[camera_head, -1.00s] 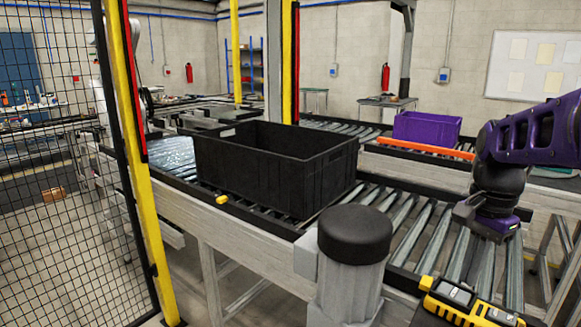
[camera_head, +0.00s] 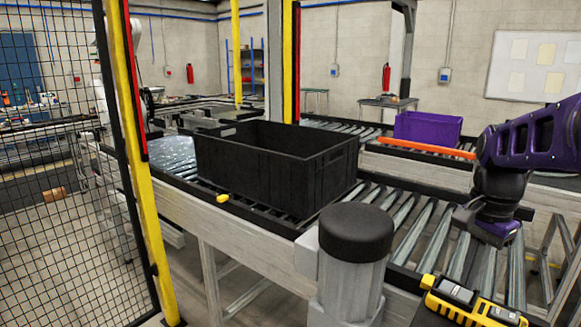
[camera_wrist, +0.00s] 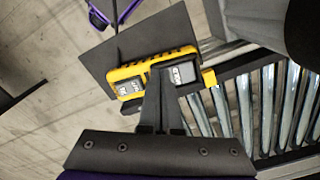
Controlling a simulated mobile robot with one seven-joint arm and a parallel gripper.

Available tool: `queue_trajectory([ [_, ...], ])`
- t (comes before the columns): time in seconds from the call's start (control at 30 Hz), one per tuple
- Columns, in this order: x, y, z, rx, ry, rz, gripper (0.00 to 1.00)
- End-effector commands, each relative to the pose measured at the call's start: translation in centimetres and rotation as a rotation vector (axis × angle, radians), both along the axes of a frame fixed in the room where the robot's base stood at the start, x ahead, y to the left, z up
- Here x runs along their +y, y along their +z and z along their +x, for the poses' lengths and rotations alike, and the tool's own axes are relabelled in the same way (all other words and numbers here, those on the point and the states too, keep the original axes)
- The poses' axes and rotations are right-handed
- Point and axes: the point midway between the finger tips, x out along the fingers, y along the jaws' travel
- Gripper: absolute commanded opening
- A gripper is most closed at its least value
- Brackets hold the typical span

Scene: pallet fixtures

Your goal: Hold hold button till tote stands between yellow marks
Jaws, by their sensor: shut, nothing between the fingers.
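A large black open tote (camera_head: 270,170) stands upright on the roller conveyor. A small yellow mark (camera_head: 222,198) sits on the near rail beside the tote's left part; another yellow piece (camera_wrist: 209,78) shows on a rail in the wrist view. A yellow control box (camera_head: 472,302) stands at the front right. In the wrist view the box (camera_wrist: 150,72) carries two dark labelled faces, a left one (camera_wrist: 130,88) and a right one (camera_wrist: 182,73); I cannot read which is hold. My gripper (camera_wrist: 161,76) is shut and empty, its tips over the box between these faces. Contact cannot be told.
A grey post with a black cap (camera_head: 355,232) stands before the conveyor, left of the control box. A purple tote (camera_head: 427,127) sits on the farther conveyor beside an orange bar. A mesh fence (camera_head: 70,160) closes the left. Bare rollers (camera_head: 410,220) lie right of the black tote.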

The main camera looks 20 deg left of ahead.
Motion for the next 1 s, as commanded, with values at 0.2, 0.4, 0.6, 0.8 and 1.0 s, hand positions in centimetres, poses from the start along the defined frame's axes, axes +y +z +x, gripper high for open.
queue_trajectory([
  [0.2,0.0,-0.7,0.0,0.001,0.0,0.0,0.0],
  [0.4,0.0,-1.1,0.0,0.001,0.0,0.0,0.0],
  [0.6,0.0,-1.6,0.0,0.0,0.0,0.0,0.0],
  [0.8,0.0,-2.1,0.0,0.0,0.0,0.0,0.0],
  [1.0,0.0,-2.6,0.0,0.0,0.0,0.0,0.0],
])
